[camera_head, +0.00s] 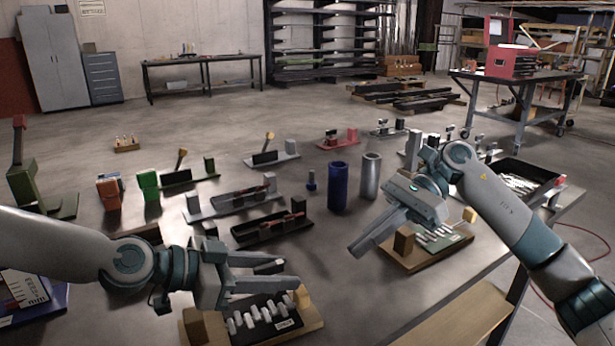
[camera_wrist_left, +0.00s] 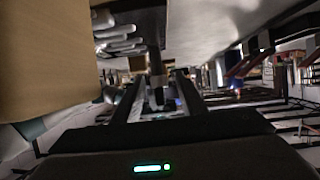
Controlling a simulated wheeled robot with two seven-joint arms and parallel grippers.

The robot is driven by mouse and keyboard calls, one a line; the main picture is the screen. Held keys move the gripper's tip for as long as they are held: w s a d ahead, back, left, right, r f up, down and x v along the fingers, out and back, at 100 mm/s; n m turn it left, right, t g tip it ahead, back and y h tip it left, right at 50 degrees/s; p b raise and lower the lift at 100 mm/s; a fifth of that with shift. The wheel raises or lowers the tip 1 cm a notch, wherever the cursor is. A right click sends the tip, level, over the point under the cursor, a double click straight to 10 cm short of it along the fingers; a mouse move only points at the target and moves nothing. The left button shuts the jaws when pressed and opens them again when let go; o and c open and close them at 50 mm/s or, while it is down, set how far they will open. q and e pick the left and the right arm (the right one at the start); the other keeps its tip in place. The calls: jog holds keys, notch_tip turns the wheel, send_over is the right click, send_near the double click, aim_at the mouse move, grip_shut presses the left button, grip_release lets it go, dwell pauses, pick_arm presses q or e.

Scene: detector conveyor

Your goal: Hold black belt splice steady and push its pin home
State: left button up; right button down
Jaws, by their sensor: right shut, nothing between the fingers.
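The black belt splice (camera_head: 262,232) lies on the table left of the middle, a long dark channel with a reddish pin (camera_head: 297,207) at its right part. How deep the pin sits is too small to tell. My left gripper (camera_head: 282,277) is open in front of the splice, on its near side and apart from it. In the left wrist view its two fingers (camera_wrist_left: 157,98) stand apart. My right gripper (camera_head: 358,250) is shut and empty, to the right of the splice, pointing down and left.
A similar grey splice (camera_head: 222,205) lies just behind the black one. A blue cylinder (camera_head: 338,188) and a silver cylinder (camera_head: 370,178) stand to the right. A wooden board with pale parts (camera_head: 312,318) is under my left gripper. Another board (camera_head: 405,262) is near my right gripper.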

pick_arm(q)
jog(key=v, duration=1.2)
dwell(0.3)
jog(key=shift+s+f, duration=0.1)
jog(key=shift+s, duration=0.05)
